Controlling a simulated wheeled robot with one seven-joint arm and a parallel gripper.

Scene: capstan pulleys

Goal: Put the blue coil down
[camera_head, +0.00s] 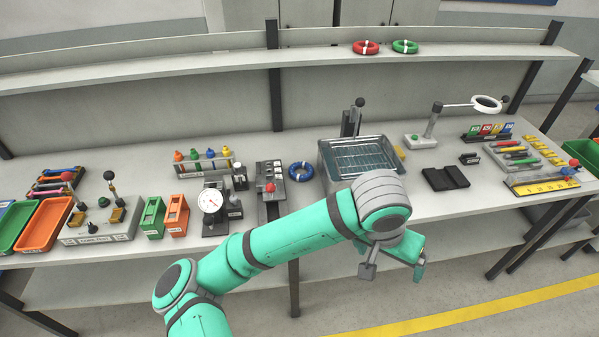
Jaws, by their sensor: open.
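The blue coil (301,171) is a dark blue ring with a pale band. It lies on the workbench (262,150), just left of the metal basin and right of a grey block with a red knob. My gripper (393,271) is open and points down in front of the bench's front edge. It is well to the right of the blue coil in the picture and apart from it. Nothing shows between its fingers.
A red coil (366,47) and a green coil (405,46) lie on the upper shelf (200,59). The metal basin (358,157), a dial gauge (211,205) and a magnifier lamp (432,122) stand on the bench. Bare bench top shows behind the blue coil.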

